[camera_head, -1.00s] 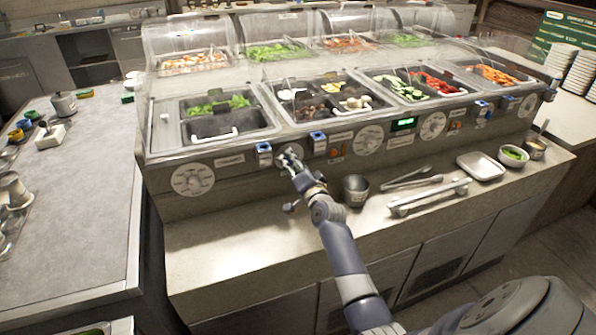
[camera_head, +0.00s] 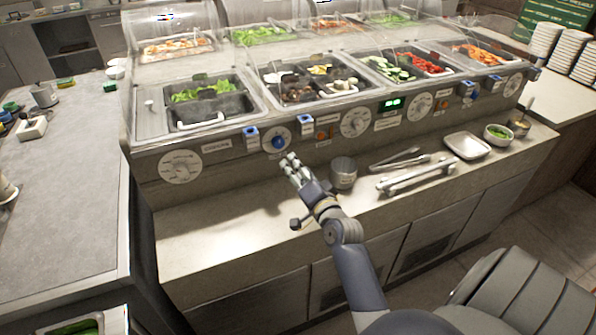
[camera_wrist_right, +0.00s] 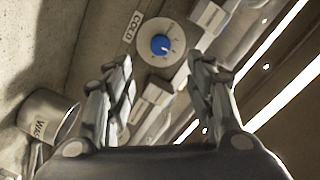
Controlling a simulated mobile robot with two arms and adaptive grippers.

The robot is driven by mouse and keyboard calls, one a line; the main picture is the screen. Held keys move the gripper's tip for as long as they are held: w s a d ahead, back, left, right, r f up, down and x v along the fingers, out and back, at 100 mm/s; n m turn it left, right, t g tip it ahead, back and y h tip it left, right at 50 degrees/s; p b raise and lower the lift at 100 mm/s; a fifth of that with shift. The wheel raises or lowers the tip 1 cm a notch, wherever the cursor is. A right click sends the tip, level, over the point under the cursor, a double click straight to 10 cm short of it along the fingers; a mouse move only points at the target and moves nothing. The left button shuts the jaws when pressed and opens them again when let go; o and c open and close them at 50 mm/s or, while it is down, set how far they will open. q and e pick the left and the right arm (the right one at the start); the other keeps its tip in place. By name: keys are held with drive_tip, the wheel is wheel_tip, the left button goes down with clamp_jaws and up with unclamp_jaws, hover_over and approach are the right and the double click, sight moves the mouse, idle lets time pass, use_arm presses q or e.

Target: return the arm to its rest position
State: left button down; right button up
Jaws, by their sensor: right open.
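My right gripper (camera_head: 291,162) is in front of the salad bar's control panel, above the counter ledge. It is empty, and its fingers stand apart in the right wrist view (camera_wrist_right: 162,85). Beyond the fingertips is a blue knob (camera_head: 278,142) on a round white dial; it also shows in the right wrist view (camera_wrist_right: 160,44), beside a label that reads COLD. The fingers are apart from the knob. My right arm reaches up from the bottom of the head view. My left gripper is out of view.
A metal cup (camera_head: 343,173) stands on the ledge just right of my right gripper; tongs (camera_head: 400,160), a metal rack (camera_head: 418,177), a white tray (camera_head: 467,146) and a small bowl (camera_head: 497,134) lie farther right. The ledge is clear to the left.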

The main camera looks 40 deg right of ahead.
idle(0.4)
drive_tip(key=s+a+f+n+g+y, duration=0.2)
drive_tip(key=s+a+f+n+g, duration=0.1)
drive_tip(key=s+a+f+n, duration=0.3)
drive_tip(key=s+a+f+n+g+y, duration=0.3)
drive_tip(key=s+a+f+n, duration=0.15)
drive_tip(key=a, duration=0.35)
drive_tip(key=s+a+f+n+g+h, duration=0.1)
drive_tip(key=s+a+n+g, duration=0.25)
drive_tip(key=s, duration=0.65)
drive_tip(key=s+a+f+n+g, duration=0.2)
drive_tip(key=s+g, duration=0.2)
drive_tip(key=s, duration=0.6)
wheel_tip(320, 180, down, 28)
drive_tip(key=s+r+g, duration=0.1)
drive_tip(key=s, duration=0.1)
drive_tip(key=s+d+f+g, duration=0.1)
drive_tip(key=s+d+f, duration=0.2)
drive_tip(key=s+f, duration=1.2)
drive_tip(key=shift+s, duration=0.75)
